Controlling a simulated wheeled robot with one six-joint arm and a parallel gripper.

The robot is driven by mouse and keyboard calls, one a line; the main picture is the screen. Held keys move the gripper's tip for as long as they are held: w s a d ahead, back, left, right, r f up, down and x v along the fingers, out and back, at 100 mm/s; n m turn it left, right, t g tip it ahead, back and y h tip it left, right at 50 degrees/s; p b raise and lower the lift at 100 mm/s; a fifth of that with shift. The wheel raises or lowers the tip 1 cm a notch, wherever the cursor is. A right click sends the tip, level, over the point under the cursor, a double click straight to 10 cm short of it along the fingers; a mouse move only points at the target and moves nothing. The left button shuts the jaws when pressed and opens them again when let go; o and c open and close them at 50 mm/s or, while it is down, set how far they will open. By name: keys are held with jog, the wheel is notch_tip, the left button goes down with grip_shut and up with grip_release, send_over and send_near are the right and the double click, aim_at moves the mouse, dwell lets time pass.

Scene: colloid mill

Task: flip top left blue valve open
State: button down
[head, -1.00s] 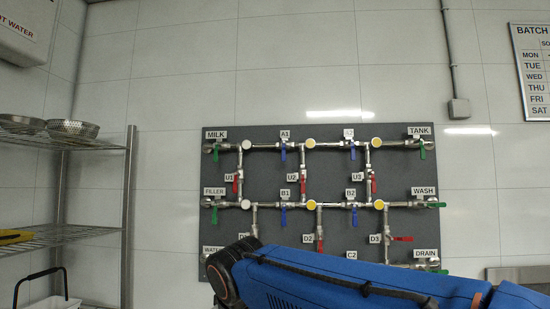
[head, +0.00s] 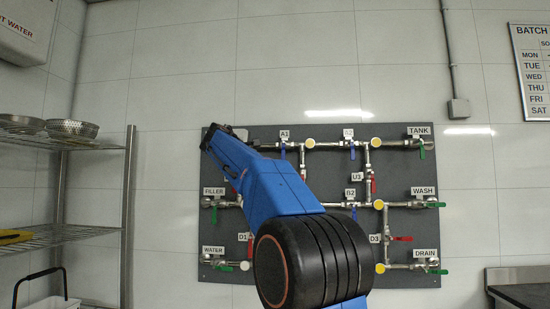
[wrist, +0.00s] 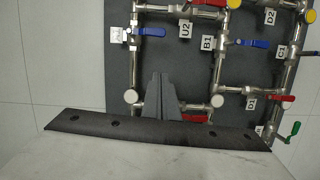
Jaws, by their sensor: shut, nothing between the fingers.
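The top left blue valve, A1 (head: 283,152), sits on the top pipe of the dark panel. Its handle hangs down, across the pipe. In the wrist view, which is turned, a blue handle (wrist: 148,31) lies across a pipe beside a label too blurred to read; it looks like this same valve. My gripper (head: 213,131) is at the panel's upper left corner in the head view, left of A1, covering the MILK label. In the wrist view the fingers (wrist: 160,80) are shut and empty, apart from the blue handle.
The dark panel (head: 410,170) carries other blue valves such as B2 (head: 353,210), red handles (head: 400,239) and green handles (head: 422,152). My arm hides part of its left side. A wire shelf (head: 95,145) stands at the left. The wall above is clear.

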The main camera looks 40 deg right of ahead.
aim_at(283, 156)
jog(key=shift+w+d+r, duration=0.1)
jog(key=shift+d+r, duration=0.25)
jog(key=shift+r, duration=0.25)
jog(key=shift+d, duration=0.1)
jog(key=w+d, duration=0.1)
jog(key=d, duration=1)
jog(key=shift+w+d+f, duration=0.15)
jog(key=shift+w+f, duration=0.05)
jog(key=shift+w, duration=0.05)
